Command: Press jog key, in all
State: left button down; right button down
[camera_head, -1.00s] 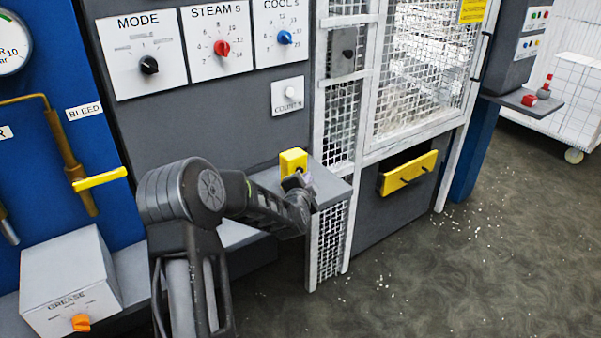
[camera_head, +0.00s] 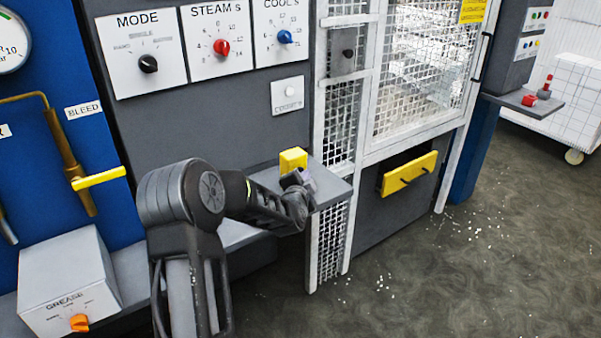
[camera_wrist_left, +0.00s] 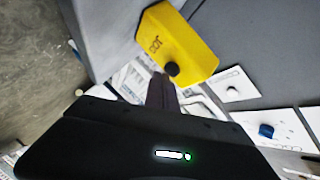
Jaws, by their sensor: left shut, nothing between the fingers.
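The jog key unit is a yellow box (camera_head: 293,160) on the grey ledge of the press, right of my left arm. In the left wrist view the yellow box (camera_wrist_left: 190,42) is marked JOG and has a round black key or button (camera_wrist_left: 172,69) on its face. My left gripper (camera_head: 298,181) is shut and empty, its tips just in front of the box. In the left wrist view the dark fingers (camera_wrist_left: 163,82) point at the black key, very close below it. I cannot tell whether they touch it. In the head view the gripper hides the key.
A panel with MODE (camera_head: 148,64), STEAM (camera_head: 221,47) and COOL (camera_head: 285,36) knobs is above. A count plate (camera_head: 290,95) is above the box. A mesh guard (camera_head: 338,120) stands right of the ledge, with a yellow drawer front (camera_head: 409,174) beyond. A grease box (camera_head: 70,285) is lower left.

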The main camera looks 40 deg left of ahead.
pick_arm(q)
jog(key=shift+w+a+b, duration=0.15)
jog(key=shift+a+b, duration=0.25)
jog(key=shift+a, duration=0.2)
dwell(0.9)
jog(key=shift+d, duration=0.1)
jog(key=shift+s+d, duration=0.3)
jog(key=shift+d, duration=0.7)
jog(key=d, duration=0.2)
jog(key=s+d, duration=0.1)
jog(key=d, duration=0.1)
jog(key=shift+s+d, duration=0.2)
jog(key=shift+d, duration=0.15)
dwell(0.6)
